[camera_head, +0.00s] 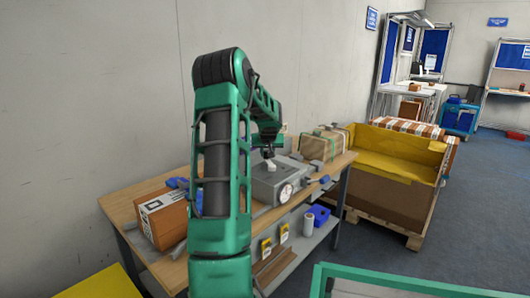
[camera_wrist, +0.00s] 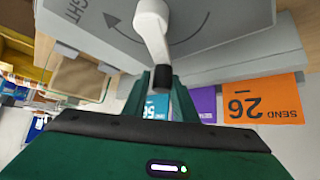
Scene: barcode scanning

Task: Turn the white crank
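The white crank (camera_wrist: 152,27) is large at the top of the wrist view, on a grey box (camera_wrist: 222,22) with a curved arrow printed on its face. The crank ends in a dark handle (camera_wrist: 162,80). My gripper (camera_wrist: 161,92) has its green fingers apart, one on each side of the dark handle, with gaps visible. I cannot tell how deep the handle sits between them. In the head view the grey box (camera_head: 266,187), with a round dial, stands on the workbench. My arm reaches over it and hides part of it.
The wooden workbench (camera_head: 125,208) also holds an orange-and-white carton (camera_head: 163,217) at left and a brown box (camera_head: 322,146) behind right. A large crate with yellow lining (camera_head: 392,205) stands to the right. An orange card marked 26 (camera_wrist: 262,105) shows beside purple and teal cards.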

